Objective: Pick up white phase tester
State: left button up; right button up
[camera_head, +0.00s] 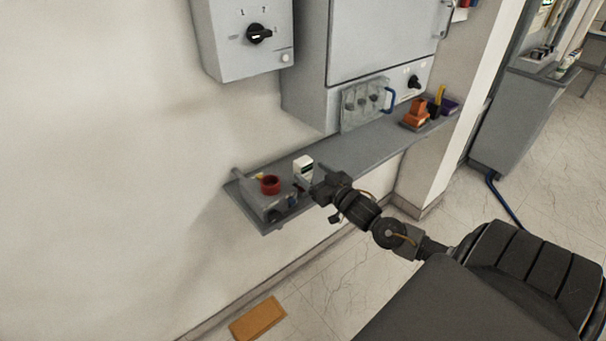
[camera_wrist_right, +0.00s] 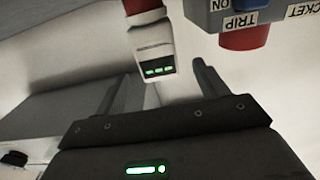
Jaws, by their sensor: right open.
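The white phase tester (camera_head: 303,167) stands on the grey wall shelf in the head view, near the shelf's left end. In the right wrist view the tester (camera_wrist_right: 155,52) is a white body with a dark display showing green marks, and a red part adjoins it at the top of the picture. My right gripper (camera_head: 312,183) is at the tester's right and front in the head view. In the wrist view its two fingers (camera_wrist_right: 158,85) are apart, with the tester's display end showing beyond and between them. My left gripper is not in view.
A grey box with a red round part (camera_head: 270,185) sits left of the tester; its TRIP label (camera_wrist_right: 240,20) shows in the wrist view. The shelf (camera_head: 365,150) holds a clear panel (camera_head: 365,103) and an orange item (camera_head: 415,114). A grey cabinet (camera_head: 385,40) hangs above.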

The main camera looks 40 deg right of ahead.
aim_at(307, 167)
jog(key=shift+w+d+r+p, duration=0.1)
jog(key=shift+w+r+p, duration=0.2)
jog(key=shift+w, duration=0.1)
jog(key=w+p, duration=0.1)
jog(key=w, duration=0.2)
jog(key=shift+w, duration=0.35)
jog(key=shift+w+f, duration=0.1)
jog(key=shift+w, duration=0.3)
jog(key=shift+s, duration=0.1)
jog(key=c, duration=1.2)
